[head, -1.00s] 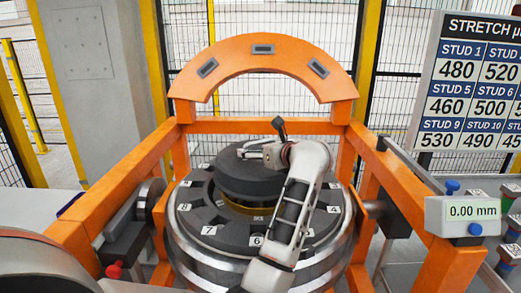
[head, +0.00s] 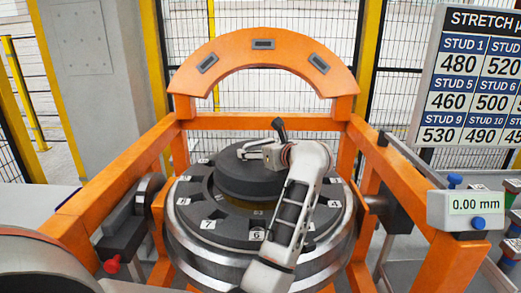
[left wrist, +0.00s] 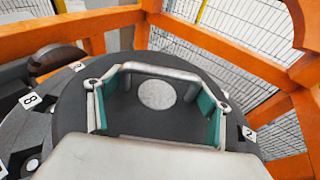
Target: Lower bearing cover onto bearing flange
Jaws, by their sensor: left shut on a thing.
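The bearing cover (head: 240,180) is a dark round disc with a handle on top. It is over the middle of the bearing flange (head: 230,233), a dark ring with numbered labels. A strip of brass-coloured surface shows below the cover's front edge. My left gripper (head: 257,152) is at the cover's top. In the left wrist view its green-padded fingers (left wrist: 158,108) are on both sides of the cover's grey handle (left wrist: 160,70), shut on it. The cover (left wrist: 180,125) has a pale round spot. Whether it touches the flange is hidden. My right gripper is out of view.
An orange gantry frame (head: 95,205) with an arch (head: 262,58) surrounds the wheelset. A gauge box (head: 462,210) reading 0.00 mm is at the right, below a stretch-value board (head: 470,85). Wire fencing stands behind.

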